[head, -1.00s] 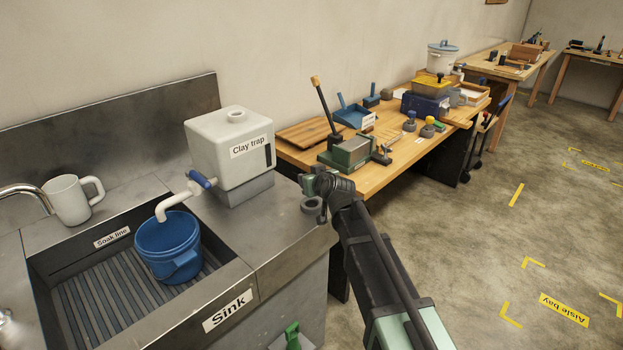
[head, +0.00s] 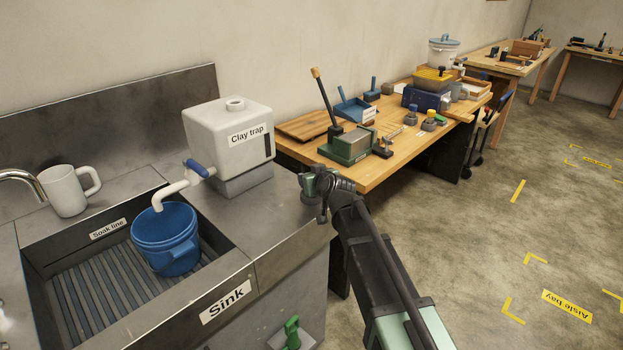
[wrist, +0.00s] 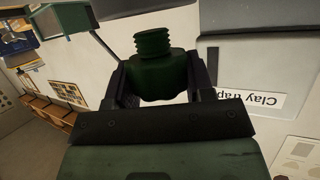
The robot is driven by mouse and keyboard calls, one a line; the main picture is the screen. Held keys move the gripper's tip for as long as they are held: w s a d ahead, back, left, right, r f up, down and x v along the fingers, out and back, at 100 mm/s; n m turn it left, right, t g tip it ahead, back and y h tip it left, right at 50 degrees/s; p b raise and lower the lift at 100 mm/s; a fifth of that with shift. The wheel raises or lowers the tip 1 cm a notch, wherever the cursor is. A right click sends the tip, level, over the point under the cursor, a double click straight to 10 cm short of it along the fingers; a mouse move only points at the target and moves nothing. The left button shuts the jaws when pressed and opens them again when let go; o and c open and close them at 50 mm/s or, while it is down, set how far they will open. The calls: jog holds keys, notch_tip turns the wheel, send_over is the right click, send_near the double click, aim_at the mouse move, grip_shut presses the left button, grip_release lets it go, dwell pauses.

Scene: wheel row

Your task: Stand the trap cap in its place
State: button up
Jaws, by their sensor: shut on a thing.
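The trap cap, a dark green piece with a threaded neck, shows in the wrist view (wrist: 157,68) between my gripper's fingers (wrist: 162,85). My gripper is shut on it. In the head view my gripper (head: 318,187) is at the right end of the sink counter, right of the white Clay trap box (head: 222,150). A grey ring (head: 308,197) is at the counter's corner, mostly hidden behind my gripper. I cannot tell whether the cap touches anything beneath it. The box has a round opening on top (head: 235,103).
A white pipe with a blue valve handle (head: 196,169) leads from the box over a blue bucket (head: 166,240) in the sink. A white mug (head: 67,191) stands at left. A wooden bench (head: 385,165) with several tools is behind my arm. The floor at right is clear.

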jog(key=shift+f+b, duration=1.45)
dwell(0.4)
jog(key=o, duration=1.3)
jog(key=shift+s+r, duration=0.1)
jog(key=shift+r, duration=0.05)
jog(key=p+v, duration=0.4)
jog(key=v, duration=0.6)
jog(key=shift+s+d, duration=0.2)
jog(key=shift+s, duration=0.05)
